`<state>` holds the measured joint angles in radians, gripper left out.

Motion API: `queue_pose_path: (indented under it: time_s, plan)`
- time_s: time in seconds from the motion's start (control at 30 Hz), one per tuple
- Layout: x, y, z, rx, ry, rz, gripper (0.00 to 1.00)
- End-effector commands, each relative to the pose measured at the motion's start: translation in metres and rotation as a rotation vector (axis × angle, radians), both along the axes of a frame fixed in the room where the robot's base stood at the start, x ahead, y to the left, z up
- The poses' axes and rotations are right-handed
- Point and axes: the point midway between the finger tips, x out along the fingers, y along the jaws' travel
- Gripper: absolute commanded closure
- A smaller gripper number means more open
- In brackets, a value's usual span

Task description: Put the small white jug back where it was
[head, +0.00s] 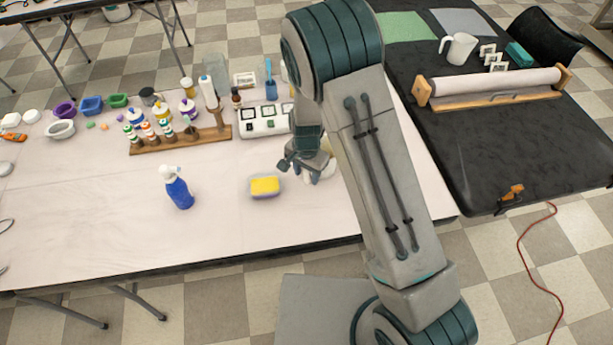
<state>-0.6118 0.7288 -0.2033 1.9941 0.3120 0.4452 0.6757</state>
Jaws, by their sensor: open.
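My gripper (297,170) is low over the right part of the white table, partly hidden by my own arm. Its jaws are open. A small white thing (327,170) shows beside and partly behind the gripper, close to the fingers. It may be the small white jug, but my arm and gripper cover much of it. I cannot tell whether the fingers touch it. Another white jug (459,48) with a handle stands upright on the black table at the upper right, far from my gripper.
A yellow sponge in a dish (265,187) lies just left of my gripper. A blue spray bottle (177,188) stands further left. A white device (264,121) and a wooden bottle rack (181,141) stand behind. A paper roll (495,84) lies on the black table (450,145).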

Motion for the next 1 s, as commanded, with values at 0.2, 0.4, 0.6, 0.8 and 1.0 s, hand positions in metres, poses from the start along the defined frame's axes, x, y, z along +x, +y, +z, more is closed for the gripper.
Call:
queue_pose_path:
  time_s: [0.2,0.4,0.6,0.8,1.0]
  plan:
    - [0.0,0.001,0.044,0.002,-0.005,0.0,0.57]
    - [0.0,0.0,0.077,0.002,-0.003,-0.001,0.57]
    - [0.0,0.0,0.095,0.0,-0.001,-0.001,0.57]
    - [0.0,-0.001,0.098,0.001,0.0,-0.001,0.57]
    - [-0.006,-0.022,0.129,0.036,-0.016,0.03,0.57]
